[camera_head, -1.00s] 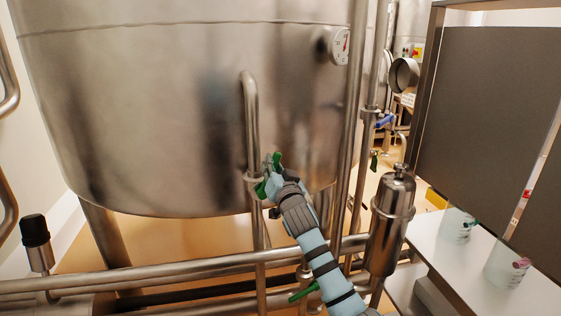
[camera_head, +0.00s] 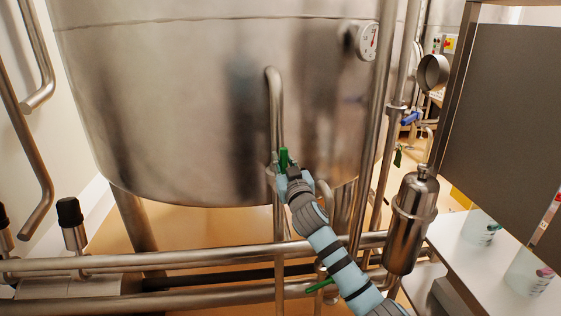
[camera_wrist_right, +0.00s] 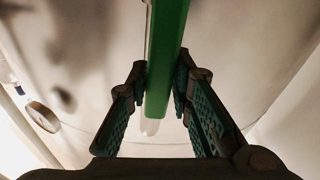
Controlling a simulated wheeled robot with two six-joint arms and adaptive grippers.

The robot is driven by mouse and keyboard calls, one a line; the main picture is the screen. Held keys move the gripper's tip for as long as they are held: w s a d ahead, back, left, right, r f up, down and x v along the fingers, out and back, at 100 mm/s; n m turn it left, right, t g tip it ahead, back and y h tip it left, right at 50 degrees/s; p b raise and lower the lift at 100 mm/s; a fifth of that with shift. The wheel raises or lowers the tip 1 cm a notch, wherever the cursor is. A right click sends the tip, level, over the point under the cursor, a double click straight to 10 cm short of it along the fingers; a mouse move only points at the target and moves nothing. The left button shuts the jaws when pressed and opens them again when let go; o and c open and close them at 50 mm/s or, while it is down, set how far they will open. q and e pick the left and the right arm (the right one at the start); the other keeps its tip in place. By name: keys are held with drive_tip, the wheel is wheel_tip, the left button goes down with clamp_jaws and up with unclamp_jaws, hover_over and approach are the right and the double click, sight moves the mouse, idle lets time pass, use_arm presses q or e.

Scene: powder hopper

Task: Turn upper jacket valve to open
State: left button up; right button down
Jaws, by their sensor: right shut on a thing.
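The upper jacket valve sits on a bent vertical steel pipe (camera_head: 274,110) in front of the big steel vessel. Its green handle (camera_head: 284,158) shows just above my right gripper (camera_head: 281,174) and points about upward, nearly along the pipe. In the right wrist view the green handle (camera_wrist_right: 168,55) runs between the two fingers of my right gripper (camera_wrist_right: 163,85), which are shut on it. The valve body is mostly hidden behind the gripper. My left gripper is not in view.
The vessel (camera_head: 170,90) fills the background. A second green handle (camera_head: 320,285) is low by the horizontal pipes (camera_head: 180,259). Vertical pipes and a steel canister (camera_head: 411,222) stand right of my arm. A white table (camera_head: 470,245) is at the right.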

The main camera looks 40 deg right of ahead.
drive_tip(key=shift+a+f, duration=0.15)
drive_tip(key=shift+f, duration=0.05)
drive_tip(key=c, duration=1.6)
unclamp_jaws()
drive_tip(key=shift+w+a, duration=0.1)
drive_tip(key=shift+a, duration=0.05)
drive_tip(key=shift+o, duration=0.6)
drive_tip(key=shift+w+a+r, duration=0.1)
drive_tip(key=shift+w+a, duration=0.1)
drive_tip(key=shift+a, duration=0.1)
drive_tip(key=shift+d, duration=0.1)
drive_tip(key=shift+s+d, duration=0.1)
drive_tip(key=v, duration=1.2)
drive_tip(key=shift+d, duration=0.1)
